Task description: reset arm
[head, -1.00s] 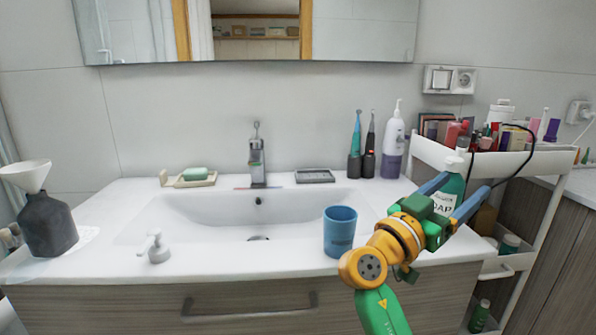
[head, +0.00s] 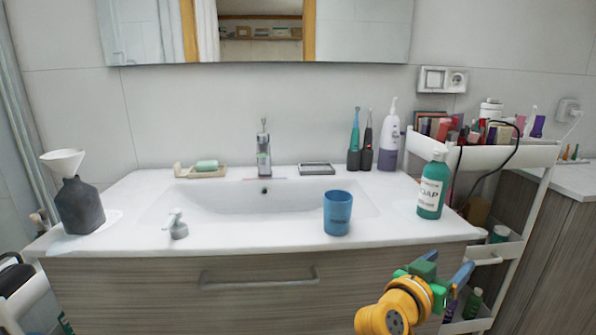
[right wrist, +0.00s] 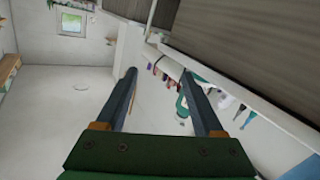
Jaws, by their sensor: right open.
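My right gripper (head: 463,275) is low at the lower right of the head view, in front of the cart and below the counter's front edge. In the right wrist view its two fingers (right wrist: 165,95) stand apart with nothing between them. A green soap bottle (head: 431,187) with a white cap stands upright on the counter's right end, apart from the gripper. My left gripper is not in view.
A blue cup (head: 337,212), a pump top (head: 176,226) and a dark bottle with a funnel (head: 78,203) stand on the washbasin counter (head: 270,246). A white cart (head: 482,156) full of cosmetics stands at the right.

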